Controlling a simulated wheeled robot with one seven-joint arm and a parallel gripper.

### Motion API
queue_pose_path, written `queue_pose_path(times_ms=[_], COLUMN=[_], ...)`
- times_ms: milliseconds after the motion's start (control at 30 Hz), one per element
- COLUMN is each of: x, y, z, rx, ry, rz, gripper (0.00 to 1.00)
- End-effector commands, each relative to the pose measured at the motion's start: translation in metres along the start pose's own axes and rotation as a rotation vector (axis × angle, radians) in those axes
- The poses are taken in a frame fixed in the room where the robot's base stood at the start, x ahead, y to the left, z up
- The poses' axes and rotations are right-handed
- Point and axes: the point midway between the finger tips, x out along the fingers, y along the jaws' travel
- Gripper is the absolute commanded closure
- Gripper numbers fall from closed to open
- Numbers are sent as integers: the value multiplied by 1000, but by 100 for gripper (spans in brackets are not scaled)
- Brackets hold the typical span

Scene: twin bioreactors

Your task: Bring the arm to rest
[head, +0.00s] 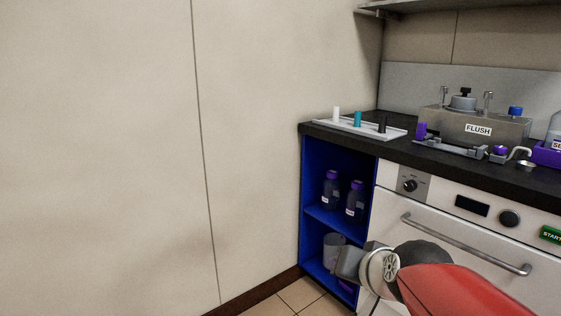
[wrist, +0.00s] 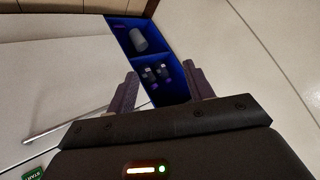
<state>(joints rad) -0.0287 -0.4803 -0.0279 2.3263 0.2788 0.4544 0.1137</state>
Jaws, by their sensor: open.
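My gripper (wrist: 158,95) shows in the wrist view with its two dark fingers spread apart and nothing between them. Past the fingertips lies the blue shelf unit (wrist: 142,23), some distance off. In the head view my red arm reaches in from the lower right, in front of the white cabinet front. The wrist end is near the lower compartment of the blue shelf unit (head: 312,215). The fingers cannot be made out in the head view.
Two purple-capped bottles (head: 331,190) stand on the upper shelf, and a grey cup (head: 334,246) below. A white oven-like front with a bar handle (head: 465,246) is close to my arm. The dark counter (head: 480,172) holds a white tray (head: 350,124) and a FLUSH box (head: 460,126). Left is bare wall.

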Motion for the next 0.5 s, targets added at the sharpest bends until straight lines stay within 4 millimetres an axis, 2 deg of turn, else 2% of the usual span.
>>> queue_pose_path(times_ms=[33, 100, 200, 333, 500], x=[-16, -33, -52, -65, -68], y=[10, 26, 47, 62, 67], z=[28, 62, 98, 121, 127], rx=[-77, -174, -271, -333, -348], ry=[-63, -154, -250, -320, -339], rz=[31, 80, 140, 188, 200], gripper=[48, 48, 48, 48, 48])
